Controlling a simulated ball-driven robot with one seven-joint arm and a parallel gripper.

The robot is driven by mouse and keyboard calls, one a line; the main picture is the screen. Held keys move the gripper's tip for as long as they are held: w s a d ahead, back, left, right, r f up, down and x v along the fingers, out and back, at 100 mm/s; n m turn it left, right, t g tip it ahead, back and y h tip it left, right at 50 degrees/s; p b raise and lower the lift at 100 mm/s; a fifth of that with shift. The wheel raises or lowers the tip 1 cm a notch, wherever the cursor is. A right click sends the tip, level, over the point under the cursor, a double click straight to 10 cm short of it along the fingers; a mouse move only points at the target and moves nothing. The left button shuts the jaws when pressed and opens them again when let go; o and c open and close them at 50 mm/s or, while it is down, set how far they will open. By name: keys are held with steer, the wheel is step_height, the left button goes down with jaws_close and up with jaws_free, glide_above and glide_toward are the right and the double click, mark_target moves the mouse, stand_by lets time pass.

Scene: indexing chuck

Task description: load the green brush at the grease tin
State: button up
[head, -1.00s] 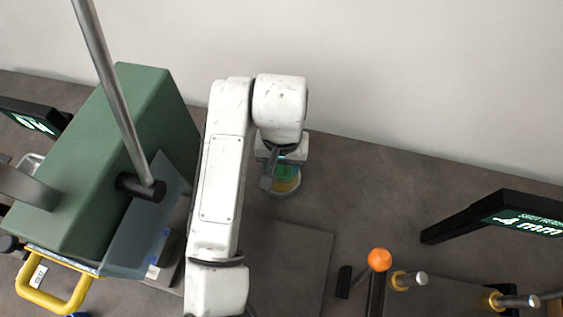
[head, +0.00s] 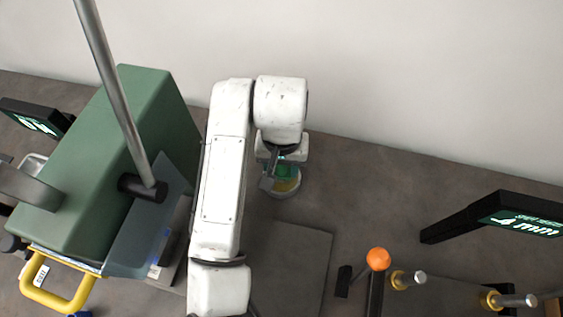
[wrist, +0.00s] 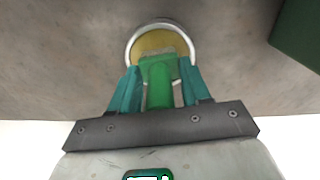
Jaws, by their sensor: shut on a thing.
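My gripper (wrist: 160,92) is shut on the green brush (wrist: 158,72), with a teal finger on each side of its handle in the wrist view. The brush's pale bristle end is over the yellow grease in the round grease tin (wrist: 131,52). I cannot tell whether the bristles touch the grease. In the head view the grease tin (head: 288,194) stands on the bench below my wrist, with the green brush (head: 286,171) above it. My gripper (head: 272,176) is partly hidden there by my own arm.
A large green machine housing (head: 100,150) with a clear guard and a yellow handle (head: 62,300) stands at the left. At the right are an orange ball knob (head: 378,259), metal pins (head: 409,280) and a black display (head: 525,215).

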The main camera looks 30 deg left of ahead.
steer(key=shift+r+p, duration=2.9)
steer(key=shift+r, duration=0.55)
